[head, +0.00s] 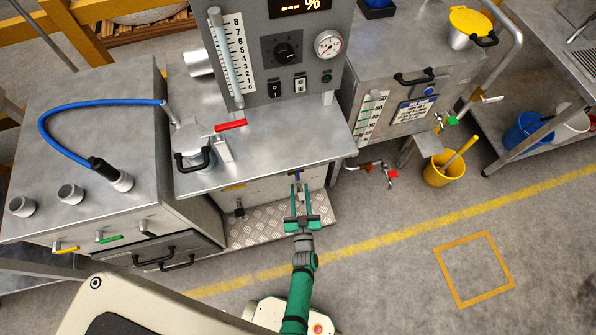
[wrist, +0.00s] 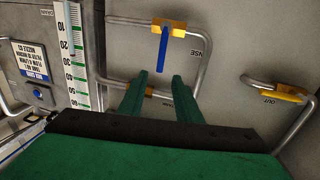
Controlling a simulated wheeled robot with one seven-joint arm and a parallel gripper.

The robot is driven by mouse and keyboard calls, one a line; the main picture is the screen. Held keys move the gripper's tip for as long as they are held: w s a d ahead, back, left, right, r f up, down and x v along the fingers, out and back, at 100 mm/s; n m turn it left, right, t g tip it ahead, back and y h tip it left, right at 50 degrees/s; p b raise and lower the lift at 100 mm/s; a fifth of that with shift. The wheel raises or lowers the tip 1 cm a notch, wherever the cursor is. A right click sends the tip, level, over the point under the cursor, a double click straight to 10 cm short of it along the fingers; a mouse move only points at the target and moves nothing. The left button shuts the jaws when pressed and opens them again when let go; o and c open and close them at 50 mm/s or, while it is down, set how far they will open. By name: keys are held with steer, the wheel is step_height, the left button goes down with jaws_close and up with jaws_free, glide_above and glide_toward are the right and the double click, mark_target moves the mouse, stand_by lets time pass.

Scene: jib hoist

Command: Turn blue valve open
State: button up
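The blue valve handle (wrist: 163,46) shows in the wrist view as a short blue lever. It hangs straight down in the picture from an orange-yellow valve body (wrist: 170,25) on a pipe marked "NSE". My gripper (wrist: 160,75) is open, its two green fingers apart and nothing visibly held. The lever's lower end is about level with the fingertips, centred between them in the picture. I cannot tell whether it is within their depth.
Bent pipes surround the valve. A second yellow valve (wrist: 285,92) marked "OUT" is at right, with a level scale (wrist: 73,50) at left. The head view shows a tread-plate step (head: 262,230), a red-handled valve (head: 391,178), a yellow bucket (head: 440,168) and clear floor at right.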

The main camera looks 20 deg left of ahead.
mark_target(298, 174)
steer(key=x, duration=0.8)
steer(key=shift+w+a, duration=0.1)
steer(key=shift+w, duration=0.2)
jaws_close()
